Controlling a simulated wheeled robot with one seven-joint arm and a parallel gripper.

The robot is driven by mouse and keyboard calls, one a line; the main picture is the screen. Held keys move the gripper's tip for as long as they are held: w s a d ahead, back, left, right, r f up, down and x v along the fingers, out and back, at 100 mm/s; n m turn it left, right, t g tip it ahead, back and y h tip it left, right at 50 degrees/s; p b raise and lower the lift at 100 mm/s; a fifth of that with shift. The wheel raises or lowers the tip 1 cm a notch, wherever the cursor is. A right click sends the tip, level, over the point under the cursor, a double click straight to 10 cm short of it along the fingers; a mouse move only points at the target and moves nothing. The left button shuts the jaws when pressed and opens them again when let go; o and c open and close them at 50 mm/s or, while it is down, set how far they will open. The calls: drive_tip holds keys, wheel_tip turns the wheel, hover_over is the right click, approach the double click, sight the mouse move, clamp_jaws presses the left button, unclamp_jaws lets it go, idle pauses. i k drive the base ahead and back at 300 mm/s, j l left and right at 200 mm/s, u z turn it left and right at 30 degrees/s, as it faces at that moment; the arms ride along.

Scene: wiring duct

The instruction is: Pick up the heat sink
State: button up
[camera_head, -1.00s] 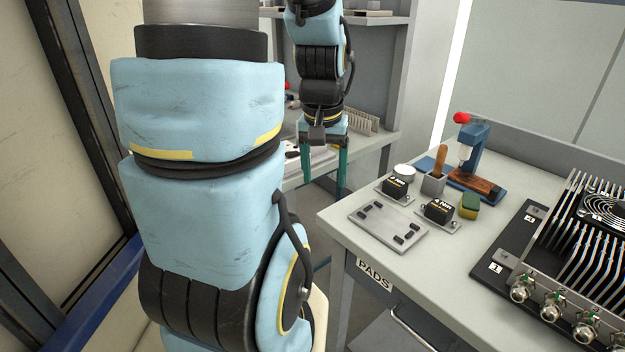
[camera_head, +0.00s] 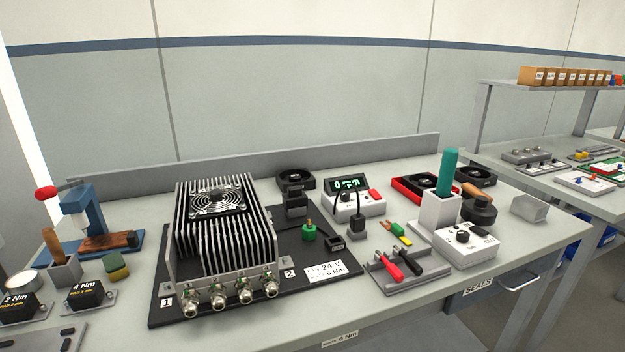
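The heat sink (camera_head: 222,232) is a large grey block of upright metal fins. It stands on a black base plate (camera_head: 312,266) on the left half of the workbench. A small black fan (camera_head: 217,201) sits on top of its fins. A row of several round metal connectors (camera_head: 232,294) runs along its front lower edge. Labels 1 and 2 show on the plate at its front corners. My gripper and arm are not in view now.
A blue press (camera_head: 82,218) stands left of the heat sink. Right of it are a meter (camera_head: 353,198), a tool tray (camera_head: 396,270), a grey holder (camera_head: 440,214) and a white control box (camera_head: 466,245). A low wall (camera_head: 260,166) closes the bench's back.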

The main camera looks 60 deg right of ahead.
sight(529, 208)
drive_tip(key=k+l+u, duration=0.1)
drive_tip(key=k, duration=0.35)
drive_tip(key=k+l, duration=0.15)
drive_tip(key=k, duration=0.35)
drive_tip(key=k+l+u, duration=0.2)
drive_tip(key=k+l, duration=0.35)
drive_tip(key=k+l+u, duration=0.2)
drive_tip(key=k+l, duration=0.25)
drive_tip(key=k+l+u, duration=0.2)
drive_tip(key=k+l, duration=0.2)
drive_tip(key=k, duration=0.3)
drive_tip(key=k+l+u, duration=0.15)
drive_tip(key=k+l, duration=0.3)
drive_tip(key=k+l+u, duration=0.1)
drive_tip(key=k+l, duration=0.35)
drive_tip(key=k, duration=0.15)
drive_tip(key=k+l+u, duration=0.15)
drive_tip(key=k+l, duration=0.2)
drive_tip(key=k, duration=0.2)
